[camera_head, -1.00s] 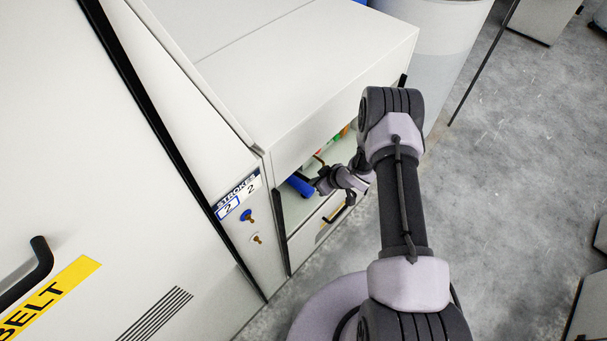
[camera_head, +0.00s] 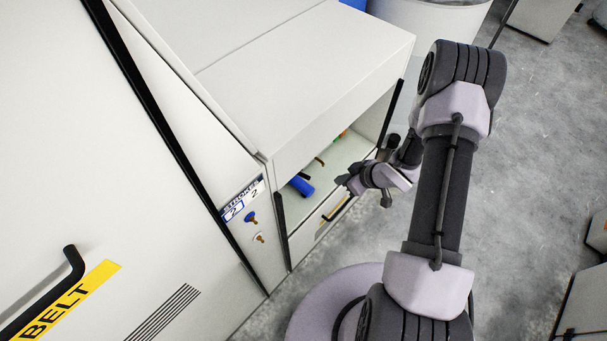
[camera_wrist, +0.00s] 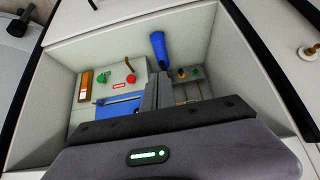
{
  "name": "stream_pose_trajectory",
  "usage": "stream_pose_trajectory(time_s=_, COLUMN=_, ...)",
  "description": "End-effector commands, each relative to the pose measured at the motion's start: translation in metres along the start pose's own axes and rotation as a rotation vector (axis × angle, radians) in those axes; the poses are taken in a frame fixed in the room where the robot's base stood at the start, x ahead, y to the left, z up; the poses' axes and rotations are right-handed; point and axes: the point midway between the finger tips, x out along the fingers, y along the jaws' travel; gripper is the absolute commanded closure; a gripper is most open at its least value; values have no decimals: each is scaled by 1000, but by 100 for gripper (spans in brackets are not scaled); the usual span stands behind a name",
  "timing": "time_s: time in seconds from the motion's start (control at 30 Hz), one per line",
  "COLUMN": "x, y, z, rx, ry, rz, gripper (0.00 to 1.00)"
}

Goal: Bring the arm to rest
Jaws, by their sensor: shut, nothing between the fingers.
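My gripper (camera_head: 343,181) is outside the open front of a white cabinet (camera_head: 345,95), a little to the right of a blue-handled thing inside. My arm reaches up and over from the lower right. In the wrist view my gripper (camera_wrist: 160,78) is shut and empty, pointing into the cabinet's compartment. Its fingers hide part of the compartment floor.
Inside the compartment are the blue handle (camera_wrist: 158,46), a red knob (camera_wrist: 130,79), a green knob (camera_wrist: 107,73) and a brown block (camera_wrist: 86,84). A drawer handle (camera_head: 338,208) sits below the opening.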

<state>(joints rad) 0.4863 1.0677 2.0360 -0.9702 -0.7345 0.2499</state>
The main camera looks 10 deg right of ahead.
Motion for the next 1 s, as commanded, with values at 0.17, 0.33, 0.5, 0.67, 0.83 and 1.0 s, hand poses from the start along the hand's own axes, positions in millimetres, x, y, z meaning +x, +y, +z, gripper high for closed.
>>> stream_pose_trajectory(time_s=0.17, x=0, y=0, z=0, rx=0, ry=0, rz=0, gripper=100)
stream_pose_trajectory(time_s=0.33, x=0, y=0, z=0, rx=0, ry=0, rz=0, gripper=100)
stream_pose_trajectory(time_s=0.5, x=-30, y=35, z=-32, rx=23, ry=-53, rz=135, gripper=100)
stream_pose_trajectory(time_s=0.67, x=-142, y=60, z=-107, rx=215, ry=-134, rz=441, gripper=100)
stream_pose_trajectory(time_s=0.83, x=-254, y=-25, z=-137, rx=554, ry=-107, rz=540, gripper=100)
stream_pose_trajectory(time_s=1.0, x=-303, y=-151, z=-125, rx=833, ry=-51, rz=376, gripper=100)
